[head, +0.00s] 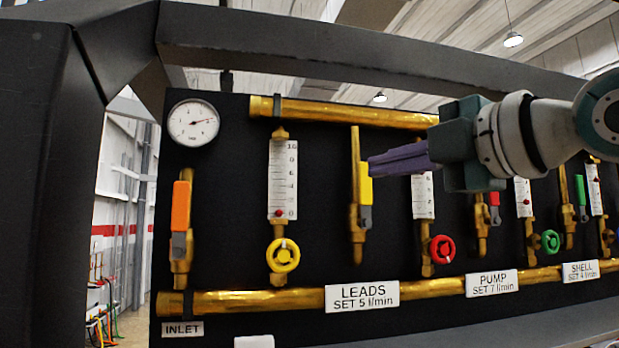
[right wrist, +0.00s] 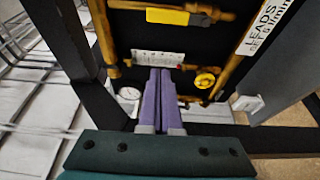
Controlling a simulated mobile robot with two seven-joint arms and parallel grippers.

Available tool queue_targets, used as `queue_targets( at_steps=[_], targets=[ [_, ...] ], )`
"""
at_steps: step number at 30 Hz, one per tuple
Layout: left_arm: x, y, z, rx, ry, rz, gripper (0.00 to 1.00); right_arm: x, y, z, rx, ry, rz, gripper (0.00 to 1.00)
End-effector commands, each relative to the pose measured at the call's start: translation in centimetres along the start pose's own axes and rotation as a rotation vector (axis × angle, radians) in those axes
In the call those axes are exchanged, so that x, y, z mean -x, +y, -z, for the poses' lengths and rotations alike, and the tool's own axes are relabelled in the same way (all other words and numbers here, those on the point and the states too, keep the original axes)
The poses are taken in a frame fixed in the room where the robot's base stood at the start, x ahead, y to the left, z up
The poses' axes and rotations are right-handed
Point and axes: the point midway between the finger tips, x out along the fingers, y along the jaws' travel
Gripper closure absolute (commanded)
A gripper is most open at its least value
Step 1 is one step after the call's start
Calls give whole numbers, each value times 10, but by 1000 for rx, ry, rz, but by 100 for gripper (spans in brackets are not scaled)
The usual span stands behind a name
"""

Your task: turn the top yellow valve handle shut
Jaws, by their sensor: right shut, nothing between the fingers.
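The top yellow valve handle (head: 366,190) is a flat lever on the brass pipe above the LEADS label. It stands upright along its pipe. It also shows at the top of the right wrist view (right wrist: 167,16), lying sideways in that picture. My right gripper (head: 371,167) has its purple fingers together and empty. In the head view its fingertips overlap the handle's upper end; I cannot tell whether they touch. In the right wrist view the fingertips (right wrist: 160,71) lie below the handle in the picture, apart from it. My left gripper is not in view.
A yellow round handwheel (head: 283,255) sits below a white flow gauge (head: 283,178) left of the handle. An orange lever (head: 181,205) marks the inlet. A red handwheel (head: 442,249) is at the right. A dark frame beam (head: 370,66) crosses above the panel.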

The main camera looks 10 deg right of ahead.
Motion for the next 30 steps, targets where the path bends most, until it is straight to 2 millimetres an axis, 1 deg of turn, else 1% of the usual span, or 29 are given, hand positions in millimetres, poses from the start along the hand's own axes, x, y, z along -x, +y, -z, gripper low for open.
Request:
queue_targets(
  at_steps=[4, 7, 18, 22, 24, 27, 30],
  targets=[
    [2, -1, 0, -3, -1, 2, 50, -5, 1, 0, -4, -1, 0, 100],
    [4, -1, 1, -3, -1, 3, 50, -17, 1, 0, -6, 0, 0, 100],
    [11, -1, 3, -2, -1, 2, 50, -84, 0, 0, -6, 0, 2, 100],
    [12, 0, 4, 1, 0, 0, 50, -103, 0, 1, -4, 0, 2, 100],
    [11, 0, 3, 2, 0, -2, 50, -96, -2, -15, -2, -4, 3, 100],
    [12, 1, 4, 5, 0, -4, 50, -91, -1, -27, -2, -3, 3, 100],
    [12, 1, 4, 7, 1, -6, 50, -89, -1, -34, -2, -2, 2, 100]
  ],
)
